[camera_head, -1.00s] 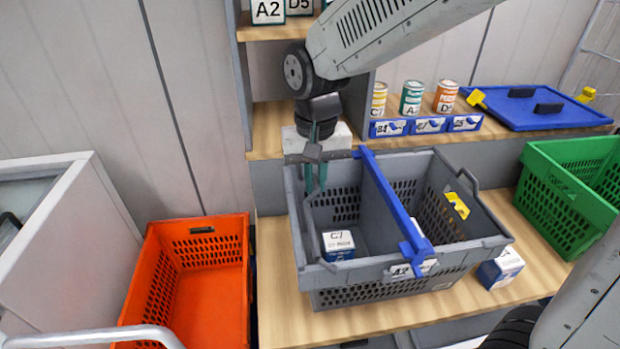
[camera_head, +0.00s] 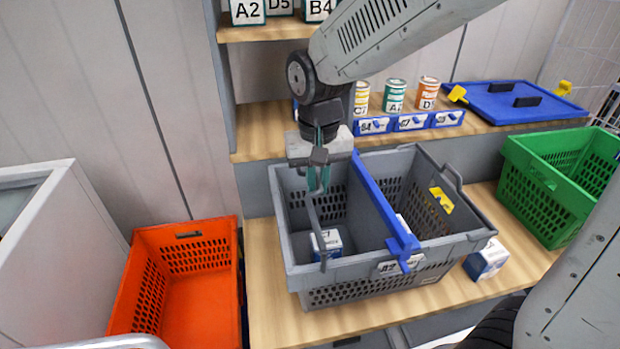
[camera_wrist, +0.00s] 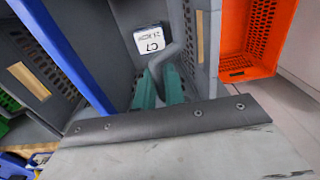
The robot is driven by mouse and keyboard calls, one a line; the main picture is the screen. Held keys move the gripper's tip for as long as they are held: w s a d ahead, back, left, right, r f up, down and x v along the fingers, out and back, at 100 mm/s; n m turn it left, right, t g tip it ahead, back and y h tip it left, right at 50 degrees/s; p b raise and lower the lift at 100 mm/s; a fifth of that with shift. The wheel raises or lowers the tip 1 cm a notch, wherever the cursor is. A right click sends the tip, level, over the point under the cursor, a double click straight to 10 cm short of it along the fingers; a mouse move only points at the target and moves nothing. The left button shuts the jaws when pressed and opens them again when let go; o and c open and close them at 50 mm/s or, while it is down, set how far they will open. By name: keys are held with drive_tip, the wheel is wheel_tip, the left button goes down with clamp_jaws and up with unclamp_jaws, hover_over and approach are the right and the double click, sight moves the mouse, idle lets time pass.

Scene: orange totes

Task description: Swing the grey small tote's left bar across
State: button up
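The grey small tote (camera_head: 395,264) stands on the wooden bench, with a blue divider (camera_head: 382,200) across its middle. Its left bar (camera_head: 316,228) is a thin, bent dark grey rod over the left compartment, a little inside the left wall; it also shows in the wrist view (camera_wrist: 187,32). My gripper (camera_head: 318,188) points down over the back of this compartment. In the wrist view, its teal fingers (camera_wrist: 160,80) are closed around the bar's crank. A white and blue C7 box (camera_head: 327,243) lies on the compartment floor, partly behind the bar.
An orange tote (camera_head: 188,235) is at the left and a green tote (camera_head: 545,170) at the right. A box (camera_head: 487,260) stands beside the grey tote's right front. Cans and blue label holders (camera_head: 411,122) line the shelf behind, beside a blue lid (camera_head: 515,104).

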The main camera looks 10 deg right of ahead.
drive_tip(key=shift+d+f, duration=0.1)
drive_tip(key=shift+d, duration=0.05)
drive_tip(key=shift+d+f, duration=0.55)
drive_tip(key=shift+d, duration=0.1)
drive_tip(key=shift+s+d+f, duration=0.1)
drive_tip(key=shift+d+f, duration=0.45)
drive_tip(key=shift+f, duration=0.3)
drive_tip(key=o, duration=1)
drive_tip(key=shift+o, duration=0.2)
